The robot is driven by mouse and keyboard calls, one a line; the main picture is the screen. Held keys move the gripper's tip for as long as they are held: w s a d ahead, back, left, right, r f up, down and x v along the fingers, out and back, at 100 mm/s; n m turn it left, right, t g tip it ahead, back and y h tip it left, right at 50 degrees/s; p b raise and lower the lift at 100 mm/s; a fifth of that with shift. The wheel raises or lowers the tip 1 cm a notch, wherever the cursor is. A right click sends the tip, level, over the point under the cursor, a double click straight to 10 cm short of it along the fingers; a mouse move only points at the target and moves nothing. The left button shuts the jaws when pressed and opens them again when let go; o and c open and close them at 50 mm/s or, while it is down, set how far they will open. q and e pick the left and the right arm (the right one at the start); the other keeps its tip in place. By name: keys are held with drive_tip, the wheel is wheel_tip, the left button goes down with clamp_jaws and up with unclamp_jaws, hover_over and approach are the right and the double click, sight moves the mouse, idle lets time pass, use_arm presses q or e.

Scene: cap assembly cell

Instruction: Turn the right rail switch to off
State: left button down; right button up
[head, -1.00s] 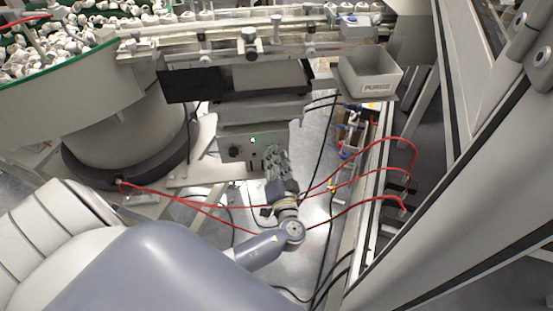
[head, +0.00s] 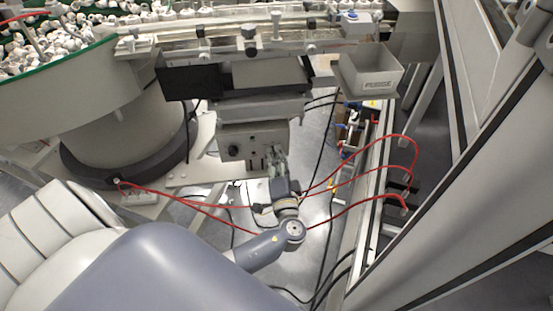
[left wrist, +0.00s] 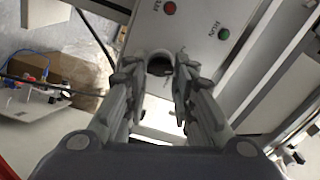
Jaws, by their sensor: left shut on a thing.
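The grey control box (head: 236,137) of the rail hangs under the middle of the rail in the head view. Its face also shows in the left wrist view (left wrist: 195,22), with a red lamp (left wrist: 169,7) and a dull green lamp (left wrist: 223,33) marked RUN. The switch (left wrist: 160,66), a dark knob in a pale round collar, sits between my fingertips. My left gripper (head: 277,155) is shut on the switch at the box's right side; it also shows in the left wrist view (left wrist: 162,70). The fingers partly hide the knob, so its exact angle is unclear. My right gripper is out of view.
Red cables (head: 340,177) loop on both sides of my left wrist. A grey bin (head: 352,73) stands above right. A large feeder bowl (head: 60,85) with white caps is at left. A slanted frame post (head: 465,200) bounds the right.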

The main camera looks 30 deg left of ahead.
use_arm(q)
drive_tip(key=shift+m, duration=1.6)
drive_tip(key=c, duration=1.3)
unclamp_jaws()
drive_tip(key=v, duration=1.2)
